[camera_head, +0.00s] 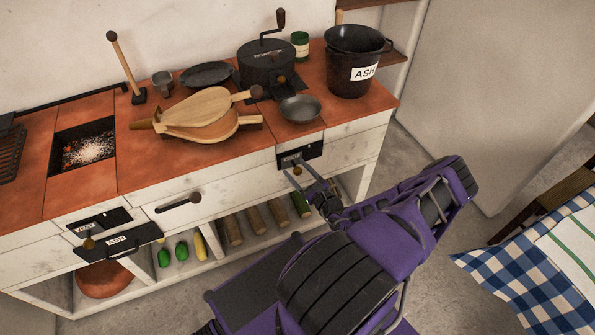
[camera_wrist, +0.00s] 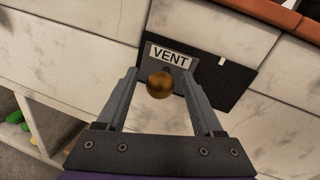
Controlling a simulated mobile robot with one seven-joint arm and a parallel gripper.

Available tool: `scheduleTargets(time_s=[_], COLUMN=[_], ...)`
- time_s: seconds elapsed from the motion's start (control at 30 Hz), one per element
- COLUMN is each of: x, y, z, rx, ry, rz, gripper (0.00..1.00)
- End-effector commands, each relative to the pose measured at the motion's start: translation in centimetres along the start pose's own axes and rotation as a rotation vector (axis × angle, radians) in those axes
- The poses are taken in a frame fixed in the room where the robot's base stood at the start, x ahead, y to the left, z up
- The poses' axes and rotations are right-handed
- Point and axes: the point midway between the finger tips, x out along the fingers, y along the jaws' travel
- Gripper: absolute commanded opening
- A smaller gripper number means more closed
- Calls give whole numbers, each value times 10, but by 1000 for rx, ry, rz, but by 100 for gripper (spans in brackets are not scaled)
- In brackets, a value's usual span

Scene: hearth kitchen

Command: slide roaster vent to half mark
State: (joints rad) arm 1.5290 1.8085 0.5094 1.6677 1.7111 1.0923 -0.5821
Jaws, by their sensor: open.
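The roaster vent is a black plate (camera_wrist: 228,80) with a white VENT label (camera_wrist: 171,56) and a brass knob (camera_wrist: 159,85), set in the white counter front. In the head view the vent plate (camera_head: 305,153) sits below the roaster, a black drum with a crank (camera_head: 266,62). My gripper (camera_wrist: 161,78) is open, its two fingers on either side of the knob; whether they touch it cannot be told. In the head view my gripper (camera_head: 302,175) is at the plate. A small pale mark (camera_wrist: 222,61) shows on the plate right of the label.
A second VENT plate (camera_head: 98,222) and an ASH drawer (camera_head: 118,243) are at the left under the fire pit. Bellows (camera_head: 205,113), a small pan (camera_head: 300,108) and an ASH bucket (camera_head: 354,62) stand on the counter. Logs (camera_head: 253,219) lie on the shelf below.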

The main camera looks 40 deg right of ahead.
Motion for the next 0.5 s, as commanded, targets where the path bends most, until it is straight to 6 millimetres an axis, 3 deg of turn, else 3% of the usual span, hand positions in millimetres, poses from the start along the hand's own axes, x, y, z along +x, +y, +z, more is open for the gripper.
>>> scheduleTargets(time_s=[0.1,0.5], x=[0,0], y=[0,0], z=[0,0], rx=[0,0], ry=[0,-1], rz=[0,0], gripper=[68,0])
